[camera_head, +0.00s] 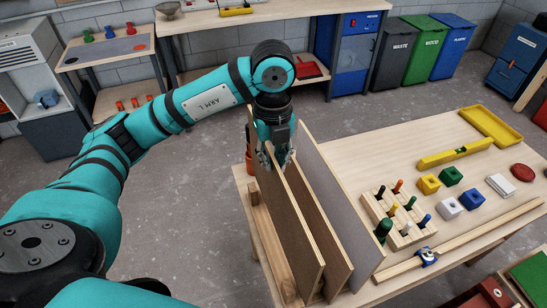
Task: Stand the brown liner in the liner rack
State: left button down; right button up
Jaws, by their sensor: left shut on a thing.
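Thin upright panels stand side by side at the left end of the workbench. The brown liner (283,220) seems to be the leftmost, with a brown face and pale edges. My left gripper (277,160) is at its far upper end, shut on it, though the fingers are partly hidden among the panels. Another brown panel (318,232) stands just to its right, and a paler greyish panel (338,205) stands right of that. The liner rack shows as a wooden rail (267,240) low on the left; its slots and the panels' lower edges are hidden. My right gripper is out of view.
The bench's far middle is clear.

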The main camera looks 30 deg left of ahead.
aim_at(273, 185)
pick_arm(q)
jog(key=shift+f+b, duration=1.55)
jog(key=shift+f, duration=0.3)
jog(key=shift+f+b, duration=2.2)
jog(key=shift+f, duration=0.45)
jog(key=c, duration=1.3)
grip_release()
jog(key=shift+c, duration=0.2)
notch_tip(273, 185, up, 12)
jog(key=shift+r, duration=0.1)
